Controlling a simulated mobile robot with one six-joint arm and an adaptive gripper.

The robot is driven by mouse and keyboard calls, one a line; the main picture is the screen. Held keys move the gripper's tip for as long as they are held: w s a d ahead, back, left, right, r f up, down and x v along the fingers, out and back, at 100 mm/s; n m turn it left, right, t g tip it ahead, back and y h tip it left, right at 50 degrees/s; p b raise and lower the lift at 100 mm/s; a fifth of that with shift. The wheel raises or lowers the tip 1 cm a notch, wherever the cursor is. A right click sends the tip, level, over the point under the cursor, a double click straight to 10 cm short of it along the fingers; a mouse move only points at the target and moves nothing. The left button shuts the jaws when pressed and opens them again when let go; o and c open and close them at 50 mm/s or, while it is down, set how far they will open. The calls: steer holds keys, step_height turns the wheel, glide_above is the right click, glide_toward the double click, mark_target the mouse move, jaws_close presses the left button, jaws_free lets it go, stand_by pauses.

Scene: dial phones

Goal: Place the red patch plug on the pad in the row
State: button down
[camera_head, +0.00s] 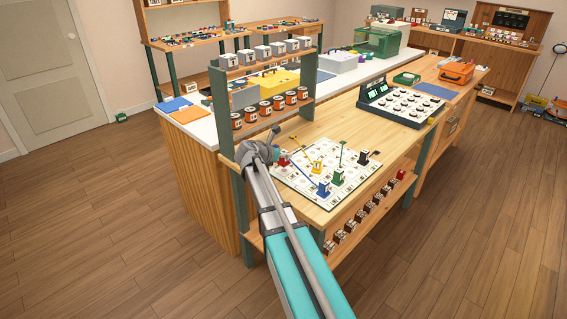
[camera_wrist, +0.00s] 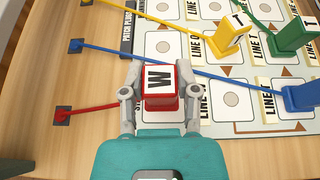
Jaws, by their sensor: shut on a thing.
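My gripper (camera_wrist: 160,95) is shut on the red patch plug (camera_wrist: 166,104), one finger on each side. The plug has a white top marked W, and a red cord runs left from it to a dark square anchor on the wood. In the head view, the red plug (camera_head: 284,159) shows at my gripper (camera_head: 276,150), at the left edge of the white board (camera_head: 300,188). The board has rows of pads, with bare pads (camera_wrist: 231,99) right of the plug in the wrist view. I cannot tell whether the plug touches the board.
A yellow plug (camera_wrist: 229,38), a green plug (camera_wrist: 289,39) and a blue plug (camera_wrist: 303,96) stand on the board. The blue cord (camera_wrist: 180,64) crosses just beyond my gripper. A black plug (camera_head: 363,158) stands farther right. A shelf rack (camera_head: 268,110) rises behind.

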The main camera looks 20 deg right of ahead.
steer(key=shift+f+b, duration=1)
steer(key=shift+f, duration=0.35)
steer(key=shift+f, duration=0.1)
steer(key=shift+c, duration=1.8)
jaws_free()
steer(key=shift+s+r, duration=0.1)
steer(key=shift+r, duration=0.15)
steer(key=p+v, duration=0.5)
steer(key=v, duration=0.7)
steer(key=shift+f, duration=0.15)
